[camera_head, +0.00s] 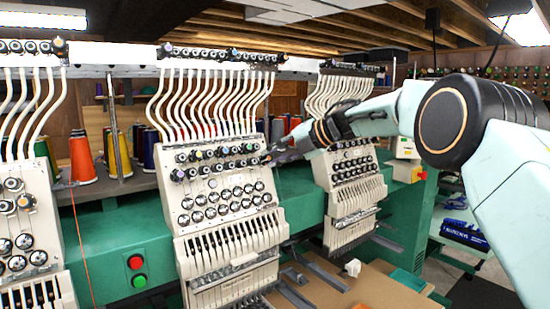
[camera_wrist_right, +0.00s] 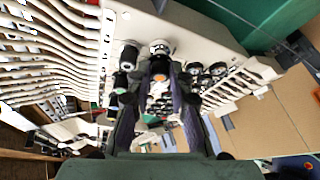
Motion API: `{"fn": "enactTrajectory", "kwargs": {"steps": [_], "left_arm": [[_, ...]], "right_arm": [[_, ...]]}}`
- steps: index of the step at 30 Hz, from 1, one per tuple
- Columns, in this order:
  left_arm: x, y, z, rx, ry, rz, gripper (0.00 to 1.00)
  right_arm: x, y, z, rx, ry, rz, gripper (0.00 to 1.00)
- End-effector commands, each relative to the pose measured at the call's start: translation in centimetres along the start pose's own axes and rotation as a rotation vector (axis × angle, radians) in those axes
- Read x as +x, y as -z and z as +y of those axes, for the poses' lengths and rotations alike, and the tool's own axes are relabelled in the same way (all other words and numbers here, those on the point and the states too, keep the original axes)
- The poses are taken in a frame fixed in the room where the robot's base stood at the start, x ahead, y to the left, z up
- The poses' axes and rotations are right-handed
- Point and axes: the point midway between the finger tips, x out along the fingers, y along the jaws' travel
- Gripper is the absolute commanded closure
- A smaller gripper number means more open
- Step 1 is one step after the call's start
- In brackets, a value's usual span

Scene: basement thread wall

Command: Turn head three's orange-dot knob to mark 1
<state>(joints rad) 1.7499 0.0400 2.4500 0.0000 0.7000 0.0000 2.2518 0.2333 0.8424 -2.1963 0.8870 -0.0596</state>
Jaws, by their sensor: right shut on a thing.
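The middle embroidery head (camera_head: 228,205) is a cream panel with rows of black and silver knobs. My right gripper (camera_head: 270,157) reaches in from the right to the right end of its upper knob rows. In the right wrist view a dark knob with an orange dot (camera_wrist_right: 158,76) sits between the two dark fingers of that gripper (camera_wrist_right: 161,84), which are shut on it. The knob's mark and pointer are too small to read. My left gripper is not in view.
Another head (camera_head: 352,180) stands close to the right, behind my right arm, and one (camera_head: 25,230) is at the left edge. White thread tubes (camera_head: 215,100) rise above the middle head. A control box with green and red buttons (camera_head: 137,270) is on the green beam.

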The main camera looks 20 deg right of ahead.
Motion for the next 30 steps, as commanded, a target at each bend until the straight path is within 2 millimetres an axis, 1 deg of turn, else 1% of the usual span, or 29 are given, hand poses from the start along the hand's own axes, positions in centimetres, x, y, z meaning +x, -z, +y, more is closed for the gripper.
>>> {"fn": "enactTrajectory", "kwargs": {"steps": [6,12,29,30], "left_arm": [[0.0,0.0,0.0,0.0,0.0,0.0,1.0],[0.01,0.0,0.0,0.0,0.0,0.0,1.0],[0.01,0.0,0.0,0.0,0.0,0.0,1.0],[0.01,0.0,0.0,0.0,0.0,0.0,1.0]], "right_arm": [[0.09,0.2,-0.02,-0.116,0.047,0.007,1.0],[0.14,0.27,-0.09,-0.174,0.072,0.009,1.0],[0.27,0.41,-0.32,-0.197,0.085,0.014,1.0],[0.28,0.41,-0.34,-0.197,0.085,0.014,0.78]]}}
